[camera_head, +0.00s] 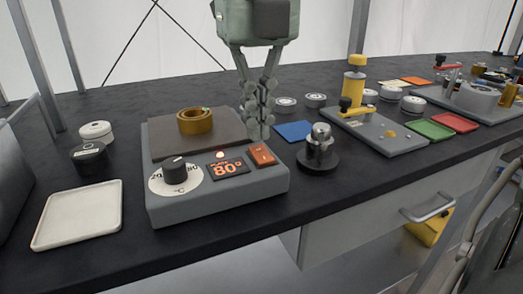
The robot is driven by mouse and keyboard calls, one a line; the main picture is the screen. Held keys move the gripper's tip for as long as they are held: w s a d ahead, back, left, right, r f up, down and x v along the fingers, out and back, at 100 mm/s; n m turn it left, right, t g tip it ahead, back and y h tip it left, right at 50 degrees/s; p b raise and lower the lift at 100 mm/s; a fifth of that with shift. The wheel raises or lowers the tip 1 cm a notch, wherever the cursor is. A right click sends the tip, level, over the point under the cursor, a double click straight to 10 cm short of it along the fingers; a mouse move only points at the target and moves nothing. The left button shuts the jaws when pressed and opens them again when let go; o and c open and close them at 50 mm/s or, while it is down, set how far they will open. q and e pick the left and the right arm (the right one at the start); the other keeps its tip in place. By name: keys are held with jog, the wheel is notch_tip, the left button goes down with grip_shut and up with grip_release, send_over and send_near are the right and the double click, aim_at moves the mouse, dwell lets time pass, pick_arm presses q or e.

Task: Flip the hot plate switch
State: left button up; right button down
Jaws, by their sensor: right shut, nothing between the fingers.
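The hot plate (220,206) is a grey box on the black table, with a dial (175,172) and a lit display (229,169) reading 80°. Its orange-brown switch (262,155) is at the right of the front panel. A brass ring (195,120) sits on the dark heating surface. My right gripper (259,135) comes down from above, shut and empty, with its tips just behind the switch in the picture. I cannot tell whether the tips touch the switch or the plate. My left gripper is not in view.
A dark round stand with a metal ball (318,152) is close to the right of the hot plate. A white tray (78,215) and small canisters (91,157) are to the left. A grey fixture with a yellow post (354,90) is further right.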

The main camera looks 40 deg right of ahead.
aim_at(258, 148)
jog(key=shift+f+b, duration=0.85)
jog(key=shift+f, duration=0.15)
jog(key=shift+r, duration=0.2)
jog(key=shift+r+p, duration=2.6)
jog(key=shift+r, duration=0.8)
